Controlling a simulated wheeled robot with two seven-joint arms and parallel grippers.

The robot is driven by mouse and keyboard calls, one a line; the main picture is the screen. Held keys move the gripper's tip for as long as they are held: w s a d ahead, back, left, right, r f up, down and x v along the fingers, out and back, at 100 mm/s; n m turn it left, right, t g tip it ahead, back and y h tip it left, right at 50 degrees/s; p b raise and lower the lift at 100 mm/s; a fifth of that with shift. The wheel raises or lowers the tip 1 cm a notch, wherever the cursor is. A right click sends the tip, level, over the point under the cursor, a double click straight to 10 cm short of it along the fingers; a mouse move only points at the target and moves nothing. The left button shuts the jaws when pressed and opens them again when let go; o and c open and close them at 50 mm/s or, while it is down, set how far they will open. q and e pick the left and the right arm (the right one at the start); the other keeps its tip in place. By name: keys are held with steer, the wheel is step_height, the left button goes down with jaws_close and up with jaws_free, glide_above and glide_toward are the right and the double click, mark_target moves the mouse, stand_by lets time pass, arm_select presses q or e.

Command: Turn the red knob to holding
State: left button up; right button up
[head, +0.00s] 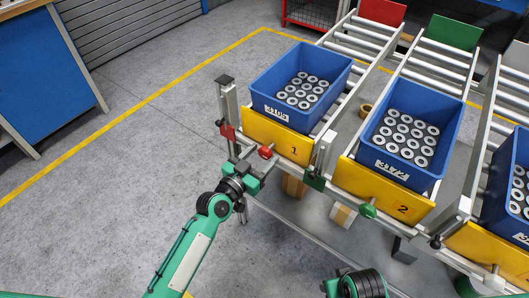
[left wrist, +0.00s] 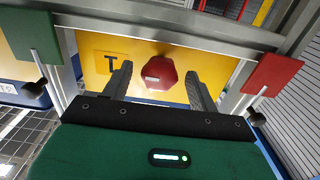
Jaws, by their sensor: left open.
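The red knob (head: 265,152) sits on the rail in front of the yellow panel marked 1 (head: 276,135). My left gripper (head: 257,163) is close in front of it. In the left wrist view the red knob (left wrist: 160,73) shows between the two open fingers (left wrist: 158,78), with a gap on each side. A pale mark shows on its face. I cannot tell how far the fingertips reach past its face. My right gripper is out of view; only part of my right arm shows at the bottom of the head view.
A red plate (head: 227,131) and a green plate (head: 315,181) flank the knob on the uprights. A green knob (head: 368,210) is at lane 2. Blue bins (head: 268,85) of metal rings stand on the roller lanes. Open floor lies to the left.

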arm_select(q)
steer(key=shift+x, duration=0.9)
steer(key=shift+c, duration=0.4)
jaws_close()
